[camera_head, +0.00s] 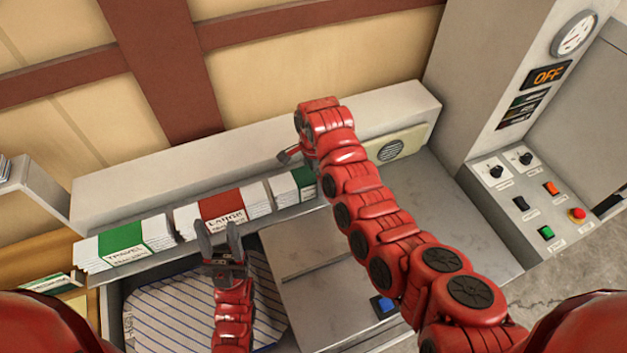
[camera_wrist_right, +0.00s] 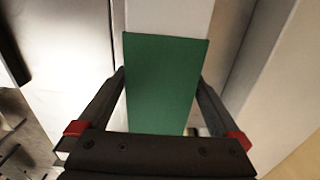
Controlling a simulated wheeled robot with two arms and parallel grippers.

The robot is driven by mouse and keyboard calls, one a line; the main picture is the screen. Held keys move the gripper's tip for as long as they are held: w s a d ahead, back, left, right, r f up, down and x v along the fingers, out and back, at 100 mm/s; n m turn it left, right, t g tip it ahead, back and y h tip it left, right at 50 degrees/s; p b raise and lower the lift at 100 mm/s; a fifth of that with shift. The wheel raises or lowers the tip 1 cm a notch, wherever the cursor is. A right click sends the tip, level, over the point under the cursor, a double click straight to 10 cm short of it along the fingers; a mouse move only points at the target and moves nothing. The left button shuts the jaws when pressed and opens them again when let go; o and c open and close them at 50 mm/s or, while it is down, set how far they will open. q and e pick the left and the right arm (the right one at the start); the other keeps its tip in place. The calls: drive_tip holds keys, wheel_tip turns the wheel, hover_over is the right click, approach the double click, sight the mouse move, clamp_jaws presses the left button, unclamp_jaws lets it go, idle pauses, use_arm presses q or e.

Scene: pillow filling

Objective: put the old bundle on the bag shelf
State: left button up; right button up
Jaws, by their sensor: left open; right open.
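White bundles of flat bags with coloured bands lie in a row on the long ledge (camera_head: 180,250) in the head view: a green-banded one marked TRAVEL (camera_head: 125,245), a red-banded one (camera_head: 222,208), and a green-banded one (camera_head: 296,186) at the right. I cannot tell which is the old bundle. My right gripper (camera_head: 290,157) is open above the right green-banded bundle. In the right wrist view, the green band (camera_wrist_right: 160,85) lies between its open fingers (camera_wrist_right: 162,82). My left gripper (camera_head: 218,238) is open and empty, in front of the red-banded bundle.
A striped pillow (camera_head: 180,305) lies in the bin below the ledge. Another green-banded bundle (camera_head: 50,284) lies at the lower left. A grey shelf (camera_head: 35,190) stands at the left. A control panel (camera_head: 530,200) with an OFF display is at the right.

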wheel_tip(320, 180, up, 10)
drive_tip(key=shift+d+f, duration=0.1)
drive_tip(key=shift+f, duration=0.05)
drive_tip(key=shift+r, duration=0.55)
drive_tip(key=shift+s+f, duration=0.1)
